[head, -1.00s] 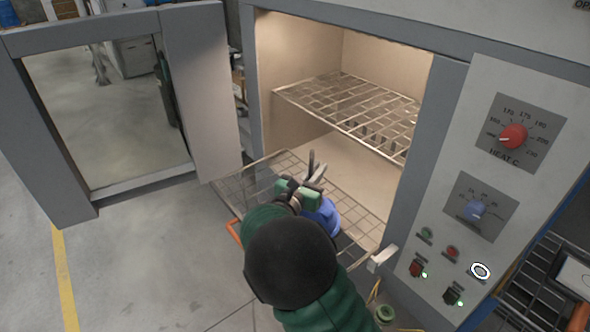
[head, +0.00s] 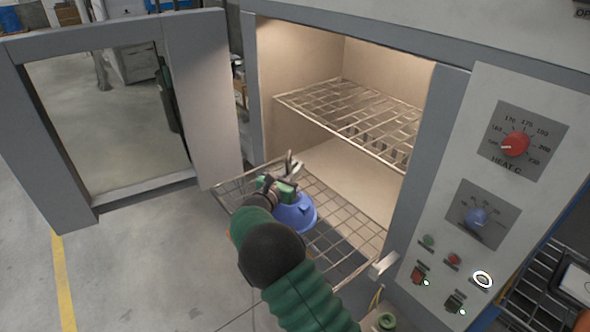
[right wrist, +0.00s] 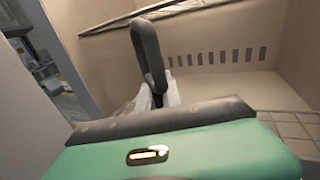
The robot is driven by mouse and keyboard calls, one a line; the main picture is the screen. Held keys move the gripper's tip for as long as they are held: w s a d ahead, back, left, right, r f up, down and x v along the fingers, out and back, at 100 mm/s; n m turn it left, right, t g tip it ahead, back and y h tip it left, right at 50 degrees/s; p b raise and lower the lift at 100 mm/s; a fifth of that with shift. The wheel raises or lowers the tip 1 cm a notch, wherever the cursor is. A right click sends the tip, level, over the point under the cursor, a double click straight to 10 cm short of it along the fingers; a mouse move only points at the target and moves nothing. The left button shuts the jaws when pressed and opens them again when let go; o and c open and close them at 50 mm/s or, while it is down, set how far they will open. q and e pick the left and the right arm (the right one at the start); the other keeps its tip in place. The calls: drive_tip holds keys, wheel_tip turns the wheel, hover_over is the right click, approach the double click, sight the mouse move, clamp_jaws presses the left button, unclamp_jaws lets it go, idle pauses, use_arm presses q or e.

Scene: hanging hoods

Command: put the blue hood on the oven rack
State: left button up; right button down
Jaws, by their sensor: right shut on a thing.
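The blue hood (head: 296,215) is at my right gripper (head: 290,165), over the lower oven rack (head: 345,215), which is pulled partly out of the oven. The gripper is shut on the hood, and the arm covers part of it. I cannot tell whether the hood's rim touches the rack wires. An upper rack (head: 350,112) sits inside the oven and is empty. My left gripper is not in view.
The oven door (head: 200,95) stands open at the left. The control panel (head: 490,190) with red and blue knobs is to the right of the opening. A pale handle-like block (head: 383,264) sticks out near the opening's lower right corner. The lower rack has bare mesh right of the hood.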

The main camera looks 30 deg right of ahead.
drive_tip(key=c, duration=1.5)
unclamp_jaws()
drive_tip(key=shift+s+d, duration=0.1)
drive_tip(key=shift+d, duration=0.05)
drive_tip(key=v, duration=1.2)
drive_tip(key=shift+r, duration=0.1)
